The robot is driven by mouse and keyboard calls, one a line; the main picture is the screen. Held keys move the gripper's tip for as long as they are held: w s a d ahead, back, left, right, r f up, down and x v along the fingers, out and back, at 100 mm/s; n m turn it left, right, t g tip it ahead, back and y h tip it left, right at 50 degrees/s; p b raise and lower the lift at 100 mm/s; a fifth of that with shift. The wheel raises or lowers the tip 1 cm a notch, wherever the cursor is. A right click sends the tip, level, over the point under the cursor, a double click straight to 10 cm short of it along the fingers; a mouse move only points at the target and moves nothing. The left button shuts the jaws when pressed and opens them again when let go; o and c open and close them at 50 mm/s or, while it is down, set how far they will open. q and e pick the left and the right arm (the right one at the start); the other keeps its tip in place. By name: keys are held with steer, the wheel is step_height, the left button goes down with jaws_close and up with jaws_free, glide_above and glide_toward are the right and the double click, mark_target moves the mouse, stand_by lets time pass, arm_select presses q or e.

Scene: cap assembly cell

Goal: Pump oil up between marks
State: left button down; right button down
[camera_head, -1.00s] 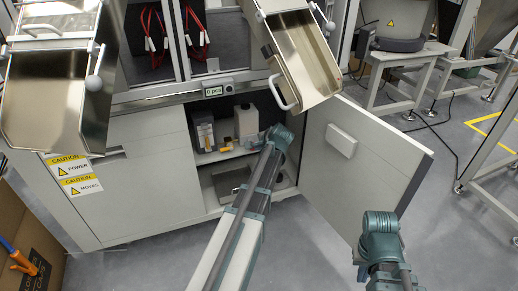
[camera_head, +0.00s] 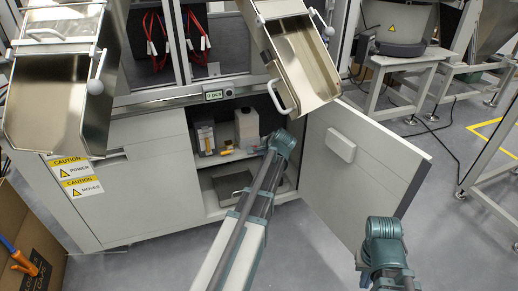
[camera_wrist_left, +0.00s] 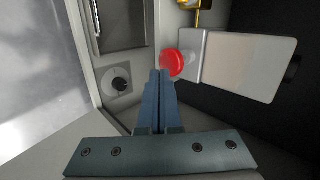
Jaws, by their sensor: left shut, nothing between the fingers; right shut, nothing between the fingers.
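In the left wrist view, a red round button (camera_wrist_left: 172,63) sits on the end of a pale, box-shaped reservoir (camera_wrist_left: 245,66). I cannot make out marks or an oil level on it. My left gripper (camera_wrist_left: 154,75) is shut and empty, its fingertips close to the red button; I cannot tell whether they touch. In the head view, my left gripper (camera_head: 264,149) reaches into the open cabinet at shelf height, mostly hidden by its wrist.
The open cabinet door (camera_head: 368,160) stands between my two arms. A white bottle (camera_head: 246,124) and a box (camera_head: 205,137) stand on the shelf. A metal chute (camera_head: 305,62) hangs above my left gripper.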

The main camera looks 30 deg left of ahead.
arm_select(q)
steer(key=p+v, duration=0.7)
steer(key=v, duration=0.3)
steer(key=shift+s+d, duration=0.2)
steer(key=shift+d, duration=0.05)
